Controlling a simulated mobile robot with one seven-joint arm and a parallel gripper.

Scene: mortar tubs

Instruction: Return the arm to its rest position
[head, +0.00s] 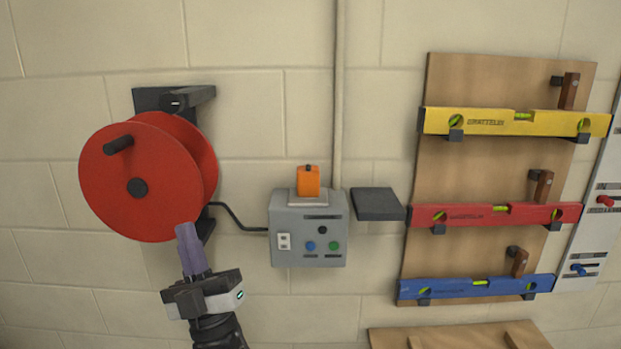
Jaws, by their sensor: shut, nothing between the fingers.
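My gripper (187,232) shows at the lower left of the head view, at the end of my dark arm (218,330). Its greyish-purple fingers are together, point up and hold nothing. The fingertips overlap the lower right edge of a red cable reel (137,210) in the picture. I cannot tell whether they touch it. The lower part of my arm is cut off by the bottom edge.
The reel hangs on a dark wall bracket (155,98). A grey control box (308,256) with an orange item (308,180) on top is right of my gripper, beside a dark shelf (377,204). A wooden board (500,82) holds yellow, red and blue levels.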

